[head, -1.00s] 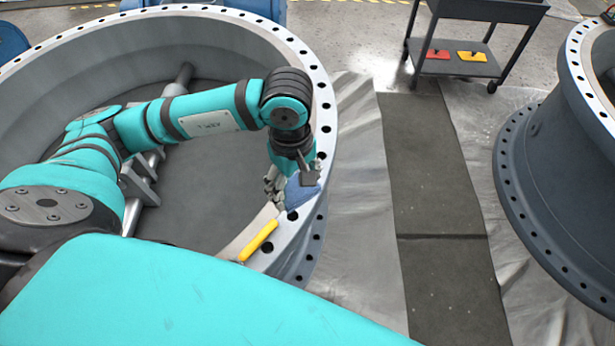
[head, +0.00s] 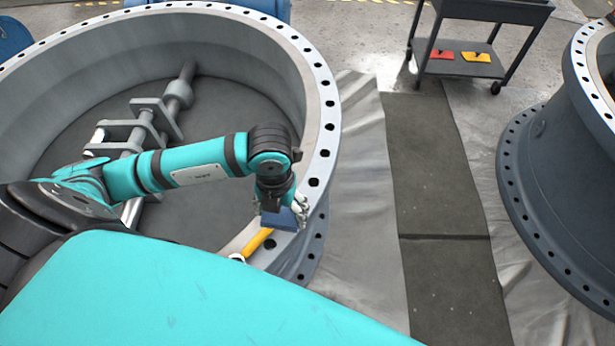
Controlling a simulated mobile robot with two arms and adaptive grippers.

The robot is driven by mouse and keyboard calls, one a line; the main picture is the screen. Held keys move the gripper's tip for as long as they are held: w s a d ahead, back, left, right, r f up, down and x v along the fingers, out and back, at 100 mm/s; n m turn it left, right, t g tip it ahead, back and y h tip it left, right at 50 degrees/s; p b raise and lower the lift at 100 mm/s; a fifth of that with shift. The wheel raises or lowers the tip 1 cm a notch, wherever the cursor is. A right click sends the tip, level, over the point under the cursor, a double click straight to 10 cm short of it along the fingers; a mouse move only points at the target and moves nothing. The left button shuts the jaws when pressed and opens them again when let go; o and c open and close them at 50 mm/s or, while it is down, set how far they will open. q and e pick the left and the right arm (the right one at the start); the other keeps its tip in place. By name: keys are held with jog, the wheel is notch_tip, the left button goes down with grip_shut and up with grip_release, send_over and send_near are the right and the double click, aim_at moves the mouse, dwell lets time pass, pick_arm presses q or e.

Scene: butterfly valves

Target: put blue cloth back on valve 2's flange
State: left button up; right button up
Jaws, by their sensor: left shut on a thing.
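The blue cloth (head: 282,219) is in my left gripper (head: 279,210), at the near right part of the large valve's flange (head: 322,150) in the head view. My left gripper is shut on the cloth, pointing down. The cloth sits at or just above the flange face; I cannot tell whether it touches. The gripper partly hides the cloth. I cannot read a number on this valve. My right gripper is not in view.
A yellow-handled tool (head: 258,241) lies on the flange close beside the cloth. Inside the valve are a grey disc and shaft (head: 178,92). Another valve (head: 560,190) stands at right. A cart (head: 462,65) holds red and yellow items. A dark mat (head: 430,180) covers floor between.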

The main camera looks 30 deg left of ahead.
pick_arm(q)
jog(key=shift+a+f+n, duration=0.1)
jog(key=shift+f+n, duration=0.15)
jog(key=shift+n, duration=0.55)
jog(key=p, duration=0.2)
send_over(308, 178)
jog(key=shift+s+f, duration=0.1)
jog(key=shift+f, duration=0.75)
notch_tip(308, 178, down, 3)
jog(key=shift+r, duration=0.1)
jog(key=shift+f, duration=0.3)
jog(key=o, duration=1.1)
jog(key=shift+f, duration=0.1)
